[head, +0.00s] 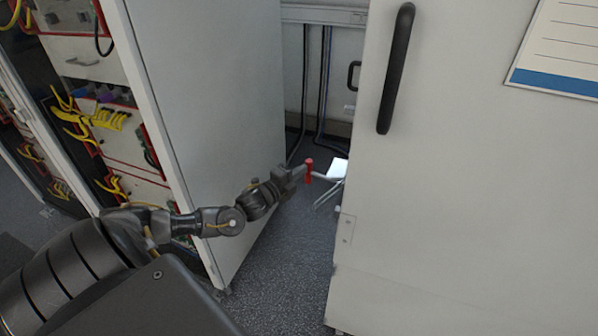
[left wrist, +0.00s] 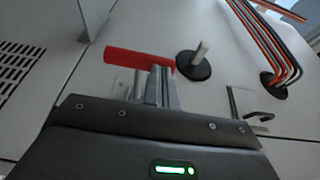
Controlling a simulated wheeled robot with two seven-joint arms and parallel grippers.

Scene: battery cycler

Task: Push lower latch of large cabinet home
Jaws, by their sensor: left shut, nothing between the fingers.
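The large cabinet (head: 450,200) fills the right of the head view. A red-gripped latch lever (head: 309,170) stands out from its left side, low down, joined by a pale metal arm. My left gripper (head: 299,173) reaches in from the left, shut and empty, with its tips at the red grip. In the left wrist view the red grip (left wrist: 130,60) lies across, just beyond my shut fingers (left wrist: 156,88); I cannot tell whether they touch. A black round disc with a pale peg (left wrist: 195,65) sits just right of the grip. My right gripper is not in view.
A long black handle (head: 396,70) is on the large cabinet. Grey floor (head: 285,240) is open between the cabinets. Red and black cables (left wrist: 270,40) run at upper right in the wrist view.

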